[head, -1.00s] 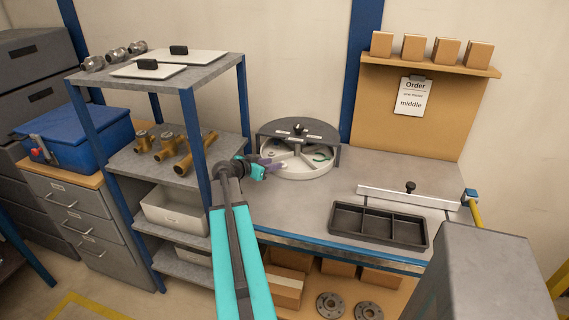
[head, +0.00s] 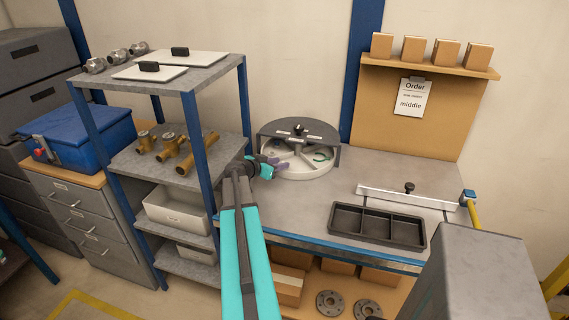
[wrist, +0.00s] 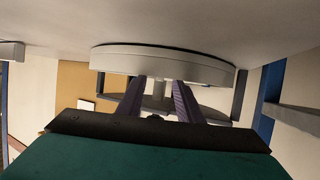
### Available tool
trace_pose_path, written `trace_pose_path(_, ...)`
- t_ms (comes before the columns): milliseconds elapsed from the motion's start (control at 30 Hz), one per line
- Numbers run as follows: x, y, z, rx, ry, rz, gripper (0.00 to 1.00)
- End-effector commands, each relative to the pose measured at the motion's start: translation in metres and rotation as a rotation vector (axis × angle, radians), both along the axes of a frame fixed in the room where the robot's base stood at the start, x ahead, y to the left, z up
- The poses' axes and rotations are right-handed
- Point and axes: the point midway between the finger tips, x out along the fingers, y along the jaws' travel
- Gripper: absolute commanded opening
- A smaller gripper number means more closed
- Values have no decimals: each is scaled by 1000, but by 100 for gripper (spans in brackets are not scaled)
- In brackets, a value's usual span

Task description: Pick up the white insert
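A round grey-white tray (head: 292,174) with dividers and a dark raised back stands on the bench in the head view. A green ring-like part (head: 322,156) lies in its right compartment. I cannot make out the white insert for certain against the pale tray. My gripper (head: 281,163) is at the tray's left front, its two purple fingers apart. In the wrist view, the fingers (wrist: 158,84) point at the tray's side wall (wrist: 160,62). A small pale shape shows between them; I cannot tell whether it is the insert or part of the tray.
A black compartment tray (head: 378,225) lies at the bench's front right, below a white rail (head: 408,197). A grey shelf rack (head: 178,80) with brass fittings stands close left of my arm. The bench between the round tray and black tray is clear.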

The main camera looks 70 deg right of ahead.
Motion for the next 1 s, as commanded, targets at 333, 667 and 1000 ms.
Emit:
trace_pose_path(333, -9, -25, -10, 0, 0, 0, 33)
trace_pose_path(667, -11, -26, -12, 0, -1, 0, 33)
trace_pose_path(1000, -11, -26, -11, 0, -1, -1, 23)
